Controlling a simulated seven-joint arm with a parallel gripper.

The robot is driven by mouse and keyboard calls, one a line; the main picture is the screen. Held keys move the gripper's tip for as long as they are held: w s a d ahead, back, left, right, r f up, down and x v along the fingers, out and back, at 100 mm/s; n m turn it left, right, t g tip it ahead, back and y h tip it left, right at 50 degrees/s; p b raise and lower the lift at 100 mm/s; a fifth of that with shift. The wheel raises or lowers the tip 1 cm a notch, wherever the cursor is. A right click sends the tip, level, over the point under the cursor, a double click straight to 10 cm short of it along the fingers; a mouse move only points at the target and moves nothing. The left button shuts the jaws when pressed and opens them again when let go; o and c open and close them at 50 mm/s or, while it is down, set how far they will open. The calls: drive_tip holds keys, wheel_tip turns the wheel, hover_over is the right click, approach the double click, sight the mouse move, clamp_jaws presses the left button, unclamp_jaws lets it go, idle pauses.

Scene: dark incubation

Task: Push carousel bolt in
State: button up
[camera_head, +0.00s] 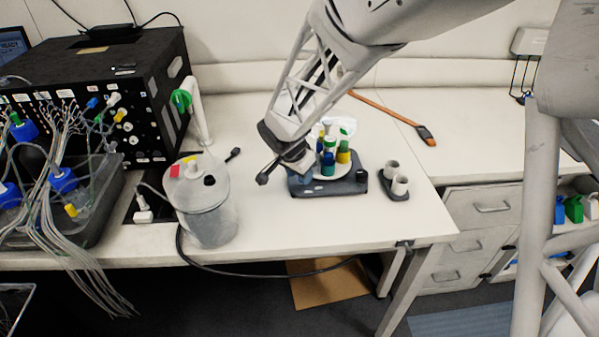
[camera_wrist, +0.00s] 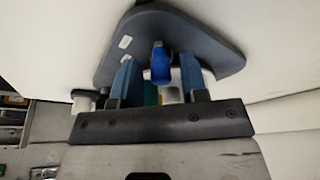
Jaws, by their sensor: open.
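The carousel (camera_head: 343,172) is a pale round plate on a dark base (camera_head: 325,188), carrying several vials with coloured caps. My gripper (camera_head: 301,178) is at the left side of the carousel, low and close to the base. In the wrist view, its two blue fingers (camera_wrist: 159,62) are apart. Green and pale vials are partly hidden behind the fingers.
A dark holder with two pale cups (camera_head: 399,185) stands right of the carousel. A clear lidded jar (camera_head: 207,205) stands left, near the front edge. An orange-handled tool (camera_head: 395,119) lies behind. The white table is clear between the jar and the carousel.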

drive_tip(key=shift+s+a, duration=0.6)
drive_tip(key=shift+r, duration=0.1)
drive_tip(key=shift+v, duration=2.15)
drive_tip(key=s+d+r+n, duration=0.3)
drive_tip(key=s+d+r, duration=0.1)
drive_tip(key=s, duration=0.5)
drive_tip(key=s+d+r+n+y, duration=0.1)
drive_tip(key=s+d+r+n, duration=0.2)
drive_tip(key=s, duration=0.6)
drive_tip(key=s+d+r+n+y, duration=0.1)
drive_tip(key=s+d+r+n, duration=0.1)
drive_tip(key=s+d+r, duration=0.4)
drive_tip(key=s+d, duration=0.1)
drive_tip(key=s, duration=0.2)
drive_tip(key=shift+s+d+n, duration=0.35)
drive_tip(key=shift+n, duration=0.05)
